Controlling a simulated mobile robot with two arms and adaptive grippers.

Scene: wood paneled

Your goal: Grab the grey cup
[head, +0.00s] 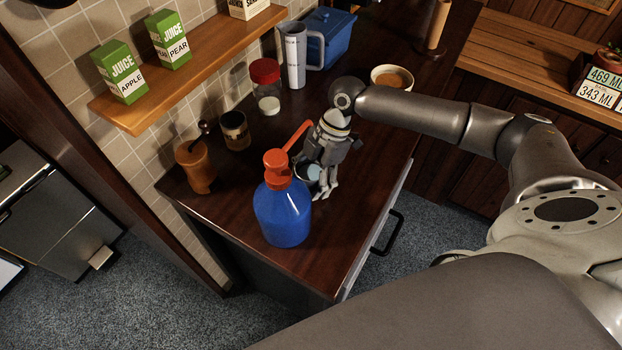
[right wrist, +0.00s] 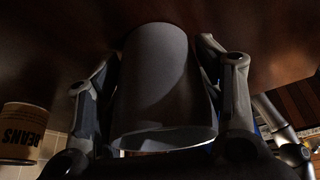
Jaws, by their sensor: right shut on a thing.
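The grey cup (right wrist: 165,85) fills the middle of the right wrist view, between my two fingers. In the head view a small part of the cup (head: 308,172) shows behind the blue bottle; the rest is hidden by the bottle and my gripper. My right gripper (head: 325,182) reaches down over the dark wooden counter and is shut on the cup; its fingers (right wrist: 165,100) lie along both sides of it. The cup looks upright, at or close to the counter top. My left gripper is not in view.
A blue bottle with a red pump (head: 283,212) stands close beside the gripper. A bowl (head: 392,77) stands farther right. The counter's (head: 367,165) right side is clear.

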